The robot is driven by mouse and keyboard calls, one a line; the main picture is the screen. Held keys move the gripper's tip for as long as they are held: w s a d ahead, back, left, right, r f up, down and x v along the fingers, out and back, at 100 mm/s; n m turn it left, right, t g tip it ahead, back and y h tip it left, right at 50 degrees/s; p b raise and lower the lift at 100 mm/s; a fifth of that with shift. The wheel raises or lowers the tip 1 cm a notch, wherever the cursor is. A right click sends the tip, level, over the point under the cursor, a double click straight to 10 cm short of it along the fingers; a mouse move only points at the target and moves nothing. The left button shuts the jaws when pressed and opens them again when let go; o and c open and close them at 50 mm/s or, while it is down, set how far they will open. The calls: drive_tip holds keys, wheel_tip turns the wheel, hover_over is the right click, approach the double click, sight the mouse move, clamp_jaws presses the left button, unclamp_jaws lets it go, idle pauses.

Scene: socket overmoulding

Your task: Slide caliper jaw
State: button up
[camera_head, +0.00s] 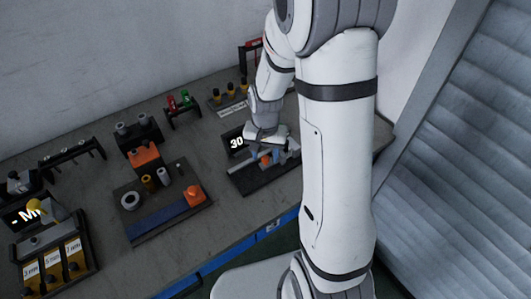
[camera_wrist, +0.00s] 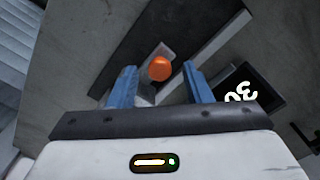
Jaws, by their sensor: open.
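The caliper (camera_head: 262,173) lies on a dark base on the bench, below a black display (camera_head: 236,142) reading 30. The display also shows in the wrist view (camera_wrist: 246,94), upside down. In the wrist view an orange round knob (camera_wrist: 160,68) on the caliper's grey sliding jaw (camera_wrist: 150,90) appears between my gripper's blue fingers. My gripper (camera_wrist: 158,85) is open, with one finger on each side of the knob and gaps visible. In the head view my gripper (camera_head: 264,156) is over the caliper. I cannot tell whether the fingers touch the jaw.
Left of the caliper is a dark tray (camera_head: 165,220) with an orange block, a ring and small cylinders. A rack with red and green items (camera_head: 181,103) and a row of yellow-black pieces (camera_head: 229,91) stand behind. Labelled yellow bins (camera_head: 55,265) are at far left.

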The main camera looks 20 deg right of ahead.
drive_tip(key=shift+f, duration=0.3)
clamp_jaws()
idle(0.3)
